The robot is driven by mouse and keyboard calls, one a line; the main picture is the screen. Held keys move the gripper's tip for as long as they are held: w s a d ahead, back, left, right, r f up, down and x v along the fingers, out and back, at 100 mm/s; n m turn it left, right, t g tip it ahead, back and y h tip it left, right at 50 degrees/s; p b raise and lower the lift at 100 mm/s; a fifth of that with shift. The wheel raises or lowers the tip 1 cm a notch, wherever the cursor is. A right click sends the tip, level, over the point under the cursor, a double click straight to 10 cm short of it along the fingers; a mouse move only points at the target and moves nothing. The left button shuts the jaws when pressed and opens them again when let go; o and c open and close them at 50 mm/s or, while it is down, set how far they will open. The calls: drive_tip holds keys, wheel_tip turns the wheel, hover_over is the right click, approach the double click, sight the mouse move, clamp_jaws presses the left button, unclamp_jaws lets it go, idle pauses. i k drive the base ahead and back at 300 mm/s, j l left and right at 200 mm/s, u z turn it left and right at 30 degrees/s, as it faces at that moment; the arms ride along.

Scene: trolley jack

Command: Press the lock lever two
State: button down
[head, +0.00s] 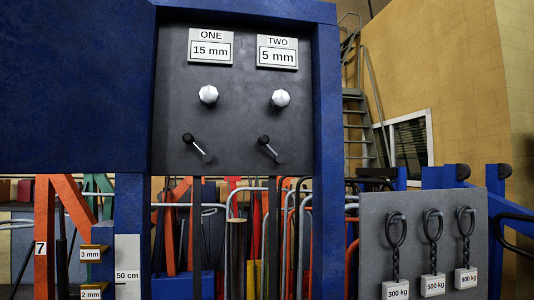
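A dark grey panel (236,120) in a blue frame carries two columns of controls. The right column has the label TWO, 5 mm (277,52), with a round silver knob (280,98) below it. Under that knob is lock lever two (269,148), a short silver lever with a black ball at its upper left end, tilted down to the right. The left column has the label ONE, 15 mm (210,46), its own silver knob (208,94) and a similar lever (198,147). My gripper is not in view.
A grey board (430,215) at the lower right holds hooks with tags of 300 kg, 500 kg and 900 kg. Blue posts (327,150) frame the panel. Small blocks marked 3 mm (92,254) and 2 mm (92,291) stand at the lower left. Racks of bars fill the space below.

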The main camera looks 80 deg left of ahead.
sight(263, 141)
drive_tip(key=i+u, duration=0.25)
drive_tip(key=u, duration=0.15)
drive_tip(key=i+u, duration=0.25)
drive_tip(key=u, duration=0.15)
drive_tip(key=i+l+u, duration=0.15)
drive_tip(key=u, duration=0.25)
drive_tip(key=i+u, duration=0.15)
drive_tip(key=u, duration=0.15)
drive_tip(key=i+l+u, duration=0.1)
drive_tip(key=u, duration=0.2)
